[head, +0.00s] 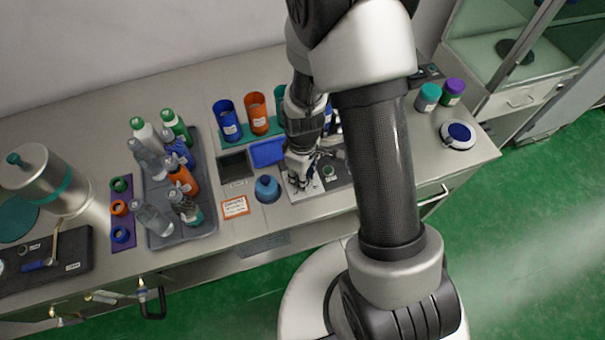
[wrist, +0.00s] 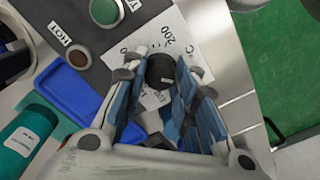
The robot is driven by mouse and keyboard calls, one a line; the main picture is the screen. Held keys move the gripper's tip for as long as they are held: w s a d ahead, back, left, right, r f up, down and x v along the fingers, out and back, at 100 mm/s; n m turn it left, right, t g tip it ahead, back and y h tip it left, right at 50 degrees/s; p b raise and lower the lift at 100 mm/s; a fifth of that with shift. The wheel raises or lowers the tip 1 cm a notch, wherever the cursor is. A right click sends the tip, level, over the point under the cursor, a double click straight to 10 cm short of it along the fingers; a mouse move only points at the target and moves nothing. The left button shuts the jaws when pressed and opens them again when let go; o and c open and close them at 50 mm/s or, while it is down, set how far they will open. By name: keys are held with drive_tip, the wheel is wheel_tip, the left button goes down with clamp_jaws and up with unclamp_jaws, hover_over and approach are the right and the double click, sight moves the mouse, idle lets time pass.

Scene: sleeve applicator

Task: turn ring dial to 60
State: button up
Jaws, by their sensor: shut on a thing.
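The ring dial is a black round knob (wrist: 160,72) on a white printed plate (wrist: 185,38) in the wrist view; the number 200 reads near its upper edge. My gripper (wrist: 158,85) has its blue-padded fingers on either side of the knob and is shut on it. The fingers cover much of the plate's print, so the number 60 and the knob's pointer cannot be made out. In the head view my gripper (head: 302,180) is over the white plate (head: 312,191) on the bench, and the dial is hidden beneath it.
Beside the plate are a green button (wrist: 106,10) and a brown lamp marked HOT (wrist: 79,58). A blue tray (wrist: 70,92) lies to the left. In the head view a blue conical object (head: 267,189) stands left of my gripper, with a bottle tray (head: 205,226) farther left.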

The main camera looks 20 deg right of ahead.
idle(0.4)
drive_tip(key=o, duration=1.1)
wheel_tip(320, 180, up, 12)
drive_tip(key=shift+r, duration=0.1)
idle(0.5)
